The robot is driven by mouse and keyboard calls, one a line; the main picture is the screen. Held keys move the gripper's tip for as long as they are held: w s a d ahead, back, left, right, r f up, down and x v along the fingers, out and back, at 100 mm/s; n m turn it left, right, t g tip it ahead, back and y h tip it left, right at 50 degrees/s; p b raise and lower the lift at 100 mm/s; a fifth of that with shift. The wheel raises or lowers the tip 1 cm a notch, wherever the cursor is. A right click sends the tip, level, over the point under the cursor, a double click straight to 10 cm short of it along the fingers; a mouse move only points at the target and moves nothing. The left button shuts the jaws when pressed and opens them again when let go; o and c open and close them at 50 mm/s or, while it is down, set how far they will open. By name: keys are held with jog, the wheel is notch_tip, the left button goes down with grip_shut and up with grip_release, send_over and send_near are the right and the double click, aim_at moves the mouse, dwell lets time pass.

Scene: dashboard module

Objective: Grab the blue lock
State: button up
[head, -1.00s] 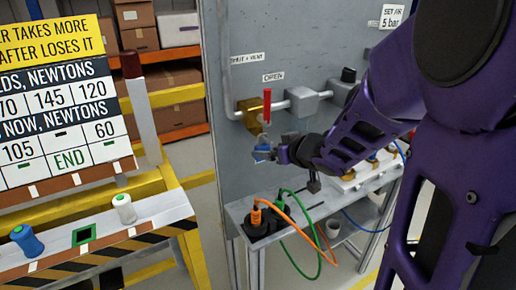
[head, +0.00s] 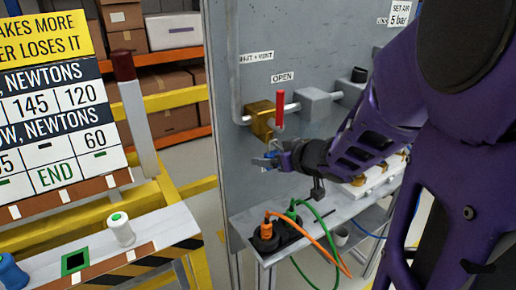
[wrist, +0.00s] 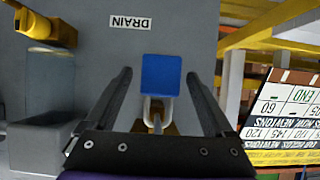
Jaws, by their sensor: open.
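The blue lock (wrist: 161,75) hangs by a pale metal shackle at the panel; its blue body sits between the two dark fingers of my gripper (wrist: 158,73) in the wrist view. The fingers are open, with a gap visible on both sides of the lock. In the head view my gripper (head: 274,156) is just below the brass valve (head: 262,119) with the red handle (head: 280,108). Only a bit of the lock's blue (head: 270,155) shows there; my fingers hide the rest.
The grey panel (head: 235,60) stands behind the lock, with a DRAIN label (wrist: 131,22) beside it. Below is a shelf (head: 245,222) with sockets and orange and green cables (head: 318,238). A sign board (head: 55,130) and striped bench (head: 115,265) stand at left.

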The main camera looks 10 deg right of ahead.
jog(key=c, duration=1.4)
jog(key=shift+r, duration=0.2)
